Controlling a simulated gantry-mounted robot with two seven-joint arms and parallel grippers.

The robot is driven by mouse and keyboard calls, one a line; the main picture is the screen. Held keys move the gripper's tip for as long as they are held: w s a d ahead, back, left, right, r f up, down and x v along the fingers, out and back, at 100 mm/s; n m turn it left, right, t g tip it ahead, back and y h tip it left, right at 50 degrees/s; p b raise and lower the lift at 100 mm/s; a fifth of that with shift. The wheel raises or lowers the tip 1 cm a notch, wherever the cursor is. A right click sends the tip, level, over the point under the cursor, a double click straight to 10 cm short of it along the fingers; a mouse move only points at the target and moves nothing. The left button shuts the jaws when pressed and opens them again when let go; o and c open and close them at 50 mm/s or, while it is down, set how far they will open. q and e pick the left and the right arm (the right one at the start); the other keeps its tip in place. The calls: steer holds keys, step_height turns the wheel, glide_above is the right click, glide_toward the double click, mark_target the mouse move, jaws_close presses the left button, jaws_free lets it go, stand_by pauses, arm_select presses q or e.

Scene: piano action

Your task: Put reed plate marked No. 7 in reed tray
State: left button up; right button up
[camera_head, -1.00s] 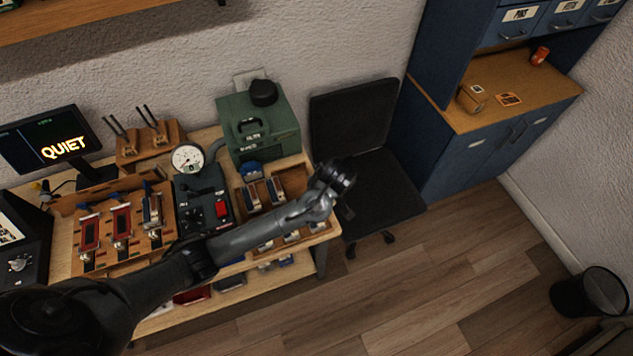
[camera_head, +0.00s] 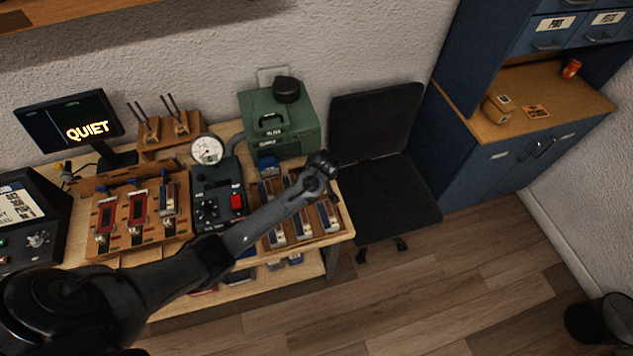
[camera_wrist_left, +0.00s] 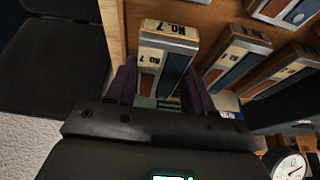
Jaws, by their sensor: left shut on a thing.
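The reed plate marked No. 7 (camera_wrist_left: 168,52) is between the fingers of my left gripper (camera_wrist_left: 160,92) in the left wrist view. It has a pale end with the label and brown and blue-grey strips. In the head view my left gripper (camera_head: 322,167) is over the back right part of the wooden reed tray (camera_head: 346,226), and the plate there is hidden by my wrist. In the left wrist view the plate lies over the tray floor (camera_wrist_left: 208,14); I cannot tell whether it touches it. My right gripper is not in view.
Several other reed plates (camera_head: 328,215) sit in the tray, one close beside No. 7 in the wrist view (camera_wrist_left: 236,55). A green box (camera_head: 280,130) stands behind, a tester with a red button (camera_head: 237,202) at left, a chair (camera_head: 385,190) at right.

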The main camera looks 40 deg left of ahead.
arm_select(q)
steer(key=shift+f, duration=1)
steer(key=shift+f, duration=0.1)
steer(key=o, duration=0.8)
